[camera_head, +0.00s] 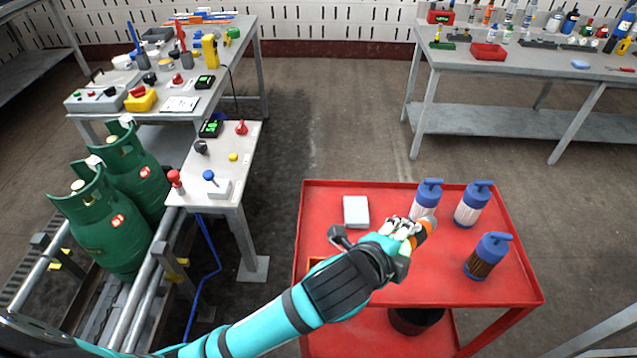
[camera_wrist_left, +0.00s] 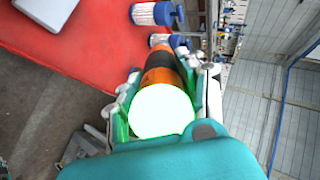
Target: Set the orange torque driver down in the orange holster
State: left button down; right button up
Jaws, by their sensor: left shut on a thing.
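My left gripper (camera_head: 408,240) is above the red cart, shut on the orange torque driver. The driver's orange end (camera_head: 428,227) sticks out to the right of the fingers. In the left wrist view the driver (camera_wrist_left: 162,76) lies between the fingers (camera_wrist_left: 165,98), with orange and black bands and a bright white round end with a green rim towards the camera. An orange edge (camera_head: 315,261), perhaps the orange holster, shows on the cart left of my wrist. My forearm hides most of it. My right gripper is not in view.
The red cart (camera_head: 470,287) carries a white box (camera_head: 356,212) and blue-capped bottles (camera_head: 473,203), one (camera_head: 488,255) brown, close to my gripper. A grey side table (camera_head: 222,160) and green gas cylinders (camera_head: 105,220) stand left. Workbenches stand behind.

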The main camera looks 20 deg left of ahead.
pick_arm(q)
jog(key=d+r+m+g+p, duration=0.1)
jog(key=d+m+g+p, duration=0.1)
jog(key=d+g+p, duration=0.3)
jog(key=a+r+g+y+p, duration=0.1)
jog(key=a+g+y+p, duration=0.1)
jog(key=a, duration=0.8)
jog(key=a+r+n+g+y+p, duration=0.1)
jog(key=a+r+g+y+p, duration=0.1)
jog(key=a+p, duration=0.5)
jog(key=a+g+y, duration=0.1)
jog(key=a+g, duration=0.1)
jog(key=a, duration=0.1)
jog(key=shift+a+r, duration=0.15)
jog(key=shift+a, duration=0.15)
jog(key=shift+w, duration=0.15)
